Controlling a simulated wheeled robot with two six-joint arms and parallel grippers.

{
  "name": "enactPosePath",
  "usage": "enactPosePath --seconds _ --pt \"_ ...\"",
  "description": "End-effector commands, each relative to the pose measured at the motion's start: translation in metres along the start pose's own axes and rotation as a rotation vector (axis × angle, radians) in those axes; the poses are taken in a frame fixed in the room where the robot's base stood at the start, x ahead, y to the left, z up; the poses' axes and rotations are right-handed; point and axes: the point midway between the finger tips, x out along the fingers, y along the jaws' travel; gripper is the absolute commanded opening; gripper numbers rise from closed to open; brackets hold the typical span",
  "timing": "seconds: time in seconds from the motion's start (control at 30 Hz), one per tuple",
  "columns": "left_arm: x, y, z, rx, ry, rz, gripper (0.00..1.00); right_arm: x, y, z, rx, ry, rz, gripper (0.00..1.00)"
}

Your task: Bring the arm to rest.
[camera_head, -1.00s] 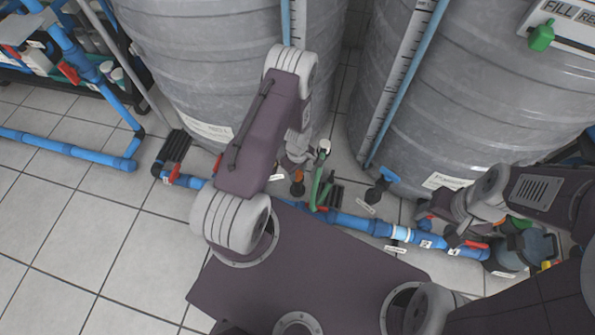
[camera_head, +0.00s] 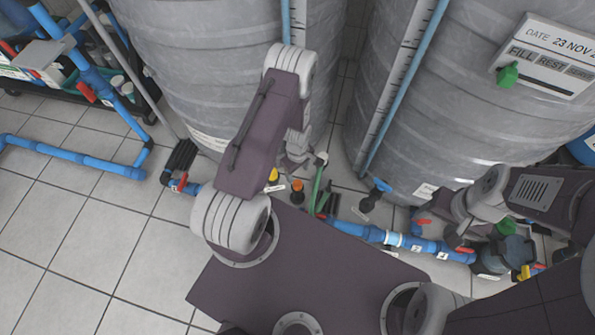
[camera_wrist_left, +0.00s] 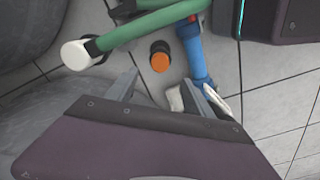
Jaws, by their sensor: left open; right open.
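My left arm (camera_head: 262,135) is folded up over my dark base, its elbow low and its forearm rising toward the tanks. Its gripper is mostly hidden behind that arm in the head view. In the left wrist view the left gripper (camera_wrist_left: 170,85) has its two grey fingers apart with nothing held between them. My right arm (camera_head: 540,195) comes in from the right edge, with its wrist (camera_head: 488,192) over the pipes. My right gripper (camera_head: 440,214) is small and partly hidden below that wrist, and nothing shows held in it.
Two large grey tanks (camera_head: 215,75) (camera_head: 455,110) stand ahead. Blue piping (camera_head: 375,233) with red-handled valves crosses the floor before my base. An orange-topped fitting (camera_wrist_left: 160,60) and green pipe (camera_wrist_left: 150,25) lie below the left gripper.

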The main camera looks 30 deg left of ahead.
Motion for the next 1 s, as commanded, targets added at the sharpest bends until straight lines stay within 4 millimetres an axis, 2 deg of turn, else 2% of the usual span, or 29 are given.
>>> enactPosePath --seconds 0.57,0.67,0.77,0.83,0.9,1.0 --pt "-0.001 0.0 0.0 0.0 0.0 0.0 0.6 -0.001 0.0 0.0 0.0 0.0 0.0 0.6" --pt "-0.009 0.009 -0.001 0.009 0.009 0.017 0.6 -0.002 0.0 0.0 0.0 0.0 0.0 0.6" --pt "-0.044 0.044 -0.013 0.026 0.051 0.101 0.6 -0.004 0.0 0.0 0.0 0.0 0.0 0.6" --pt "-0.092 0.076 -0.019 0.045 0.093 0.189 0.6 -0.007 0.0 -0.001 0.0 0.0 0.0 0.6" --pt "-0.147 0.095 -0.018 0.066 0.126 0.263 0.6 -0.009 0.0 -0.001 0.0 0.0 0.0 0.6" --pt "-0.211 0.097 -0.008 0.158 0.161 0.316 0.6 -0.01 0.0 -0.001 0.0 0.0 0.0 0.6"
